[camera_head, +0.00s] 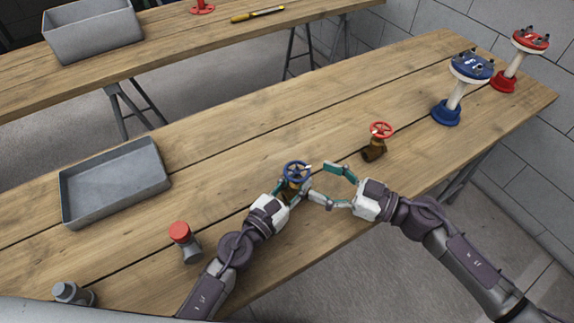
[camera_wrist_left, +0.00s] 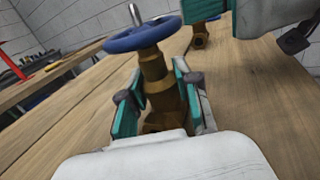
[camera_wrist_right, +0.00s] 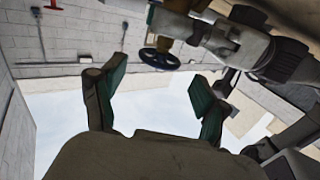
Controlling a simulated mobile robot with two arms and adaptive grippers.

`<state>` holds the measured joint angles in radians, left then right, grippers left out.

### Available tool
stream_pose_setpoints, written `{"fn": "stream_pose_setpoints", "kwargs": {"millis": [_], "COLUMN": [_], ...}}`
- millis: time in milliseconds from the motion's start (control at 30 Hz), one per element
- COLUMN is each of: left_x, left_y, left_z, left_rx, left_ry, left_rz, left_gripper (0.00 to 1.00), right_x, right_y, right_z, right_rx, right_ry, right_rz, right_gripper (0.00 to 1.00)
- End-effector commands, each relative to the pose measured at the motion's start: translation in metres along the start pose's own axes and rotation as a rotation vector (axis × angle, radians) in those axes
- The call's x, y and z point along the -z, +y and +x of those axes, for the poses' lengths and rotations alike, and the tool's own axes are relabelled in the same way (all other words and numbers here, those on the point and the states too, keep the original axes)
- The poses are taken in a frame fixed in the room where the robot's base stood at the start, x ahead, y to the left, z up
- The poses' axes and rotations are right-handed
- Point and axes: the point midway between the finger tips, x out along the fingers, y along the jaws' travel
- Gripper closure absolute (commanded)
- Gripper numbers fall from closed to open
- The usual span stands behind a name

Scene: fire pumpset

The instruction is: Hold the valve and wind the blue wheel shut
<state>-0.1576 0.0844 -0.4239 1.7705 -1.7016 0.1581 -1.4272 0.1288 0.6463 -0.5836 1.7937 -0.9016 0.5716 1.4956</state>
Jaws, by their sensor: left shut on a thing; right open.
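The brass valve with the blue wheel (camera_head: 296,170) stands upright on the wooden table near its front edge. My left gripper (camera_head: 291,189) is shut on the brass body of the valve below the wheel. In the left wrist view the blue wheel (camera_wrist_left: 143,35) sits above the brass body (camera_wrist_left: 157,85), with the teal finger pads on both sides. My right gripper (camera_head: 324,183) is open just right of the wheel, its fingers apart and empty. The wheel also shows beyond the open fingers in the right wrist view (camera_wrist_right: 159,59).
A brass valve with a red wheel (camera_head: 380,130) stands to the right. Blue (camera_head: 470,68) and red (camera_head: 530,42) stands are at the far right. A grey tray (camera_head: 115,182) lies left, and a red-capped grey fitting (camera_head: 181,233) stands in front of it.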

Motion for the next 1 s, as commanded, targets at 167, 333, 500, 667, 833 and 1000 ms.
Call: {"fn": "stream_pose_setpoints", "kwargs": {"millis": [167,333,500,667,833,1000], "left_x": [0.0,0.0,0.0,0.0,0.0,0.0], "left_y": [-0.001,0.0,0.0,0.0,0.0,0.0], "left_z": [0.0,0.0,0.0,0.0,0.0,0.0], "left_rx": [0.001,0.001,0.0,0.0,0.0,0.0], "left_ry": [0.0,0.0,0.0,0.0,0.0,0.0], "left_rz": [-0.001,0.0,0.0,0.0,0.0,0.0], "left_gripper": [1.0,1.0,1.0,1.0,1.0,1.0], "right_x": [0.002,0.001,0.001,0.0,0.0,0.0], "right_y": [0.0,0.0,0.0,0.0,0.0,0.0], "right_z": [0.039,0.069,0.086,0.091,0.091,0.09], "right_rx": [0.0,0.0,-0.001,-0.001,-0.001,-0.001], "right_ry": [0.005,0.003,0.002,0.0,0.0,0.0], "right_rz": [-0.002,0.0,0.0,0.0,0.0,0.0], "right_gripper": [0.26,0.26,0.26,0.26,0.26,0.48]}}
